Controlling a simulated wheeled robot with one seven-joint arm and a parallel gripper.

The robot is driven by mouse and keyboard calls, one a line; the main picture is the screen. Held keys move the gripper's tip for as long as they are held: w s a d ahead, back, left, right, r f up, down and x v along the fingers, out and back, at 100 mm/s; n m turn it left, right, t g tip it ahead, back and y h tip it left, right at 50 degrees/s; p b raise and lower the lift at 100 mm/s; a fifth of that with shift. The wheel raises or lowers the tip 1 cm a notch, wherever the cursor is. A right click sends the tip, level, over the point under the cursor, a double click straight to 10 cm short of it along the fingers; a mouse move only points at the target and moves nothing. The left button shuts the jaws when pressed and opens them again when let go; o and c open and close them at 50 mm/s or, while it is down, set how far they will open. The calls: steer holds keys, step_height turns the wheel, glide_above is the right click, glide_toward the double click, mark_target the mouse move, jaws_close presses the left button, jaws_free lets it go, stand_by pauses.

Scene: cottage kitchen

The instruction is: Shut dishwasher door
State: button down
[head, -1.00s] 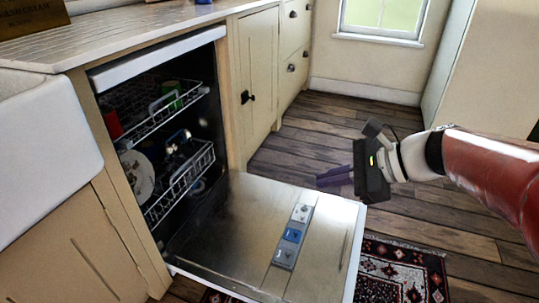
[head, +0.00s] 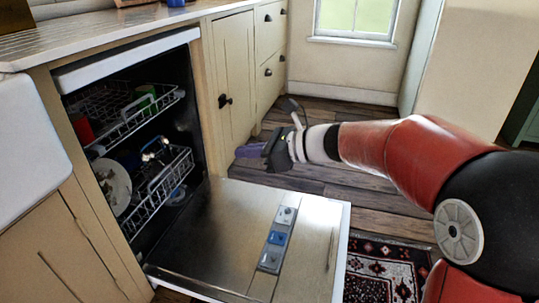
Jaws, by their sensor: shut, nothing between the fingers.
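The dishwasher door (head: 225,222) is folded down flat, its inner steel face up, with a detergent dispenser (head: 277,239) on it. The dishwasher (head: 125,60) stands open at the left, its upper rack (head: 143,116) and lower rack (head: 168,186) inside. My gripper (head: 249,151) is shut and empty. In the picture it appears beyond the door's far edge, in front of the cabinet, pointing left. I see no contact with the door.
A cream cabinet (head: 235,75) with dark handles stands right of the dishwasher. A patterned rug (head: 385,275) lies on the wooden floor (head: 345,185) near the door. A white sink (head: 30,150) is at the left. Floor is free below the window (head: 355,18).

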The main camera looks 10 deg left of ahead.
steer(key=shift+a+r, duration=0.3)
steer(key=shift+a, duration=0.2)
steer(key=shift+a+r, duration=0.3)
steer(key=shift+a, duration=0.2)
steer(key=shift+w+f, duration=0.1)
stand_by(0.7)
